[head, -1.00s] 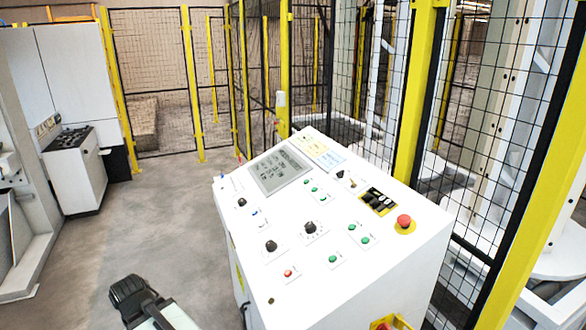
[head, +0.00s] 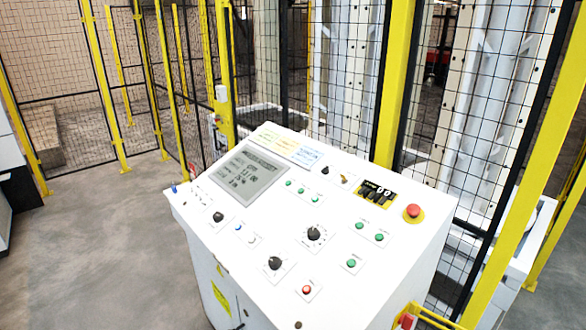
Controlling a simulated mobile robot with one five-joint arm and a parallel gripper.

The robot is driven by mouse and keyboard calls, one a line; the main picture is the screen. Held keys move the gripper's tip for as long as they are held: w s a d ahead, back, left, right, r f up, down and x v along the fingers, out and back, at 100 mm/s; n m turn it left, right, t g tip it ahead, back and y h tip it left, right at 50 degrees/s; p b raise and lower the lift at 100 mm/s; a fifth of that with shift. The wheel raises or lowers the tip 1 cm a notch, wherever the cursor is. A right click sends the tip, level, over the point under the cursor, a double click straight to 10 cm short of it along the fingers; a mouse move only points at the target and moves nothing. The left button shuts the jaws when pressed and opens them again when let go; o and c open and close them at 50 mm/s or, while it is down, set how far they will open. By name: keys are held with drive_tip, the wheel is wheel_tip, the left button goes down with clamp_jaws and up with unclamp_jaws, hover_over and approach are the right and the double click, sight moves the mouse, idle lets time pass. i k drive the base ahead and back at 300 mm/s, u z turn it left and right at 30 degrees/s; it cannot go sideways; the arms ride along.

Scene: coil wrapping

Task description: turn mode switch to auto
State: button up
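A white control panel (head: 345,275) with a sloped top fills the middle of the view. It carries several black rotary knobs: one at the left (head: 218,216), one at the lower middle (head: 275,263), a larger one at the centre (head: 314,233) and a small one near the back (head: 325,170). The labels are too small to read, so I cannot tell which knob is the mode switch or where it points. My gripper is not in view.
The panel also holds a grey display (head: 250,177), several green buttons, a red button (head: 306,290) and a red emergency stop (head: 413,211). Yellow-posted mesh fencing (head: 395,90) stands close behind and to the right. Grey floor (head: 110,250) at the left is open.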

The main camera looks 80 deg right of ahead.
sight(325, 171)
drive_tip(key=z, duration=0.5)
drive_tip(key=i, duration=1.1)
drive_tip(key=z, duration=1.05)
drive_tip(key=k, duration=0.85)
drive_tip(key=z, duration=0.05)
drive_tip(key=i, duration=0.95)
drive_tip(key=u, duration=0.1)
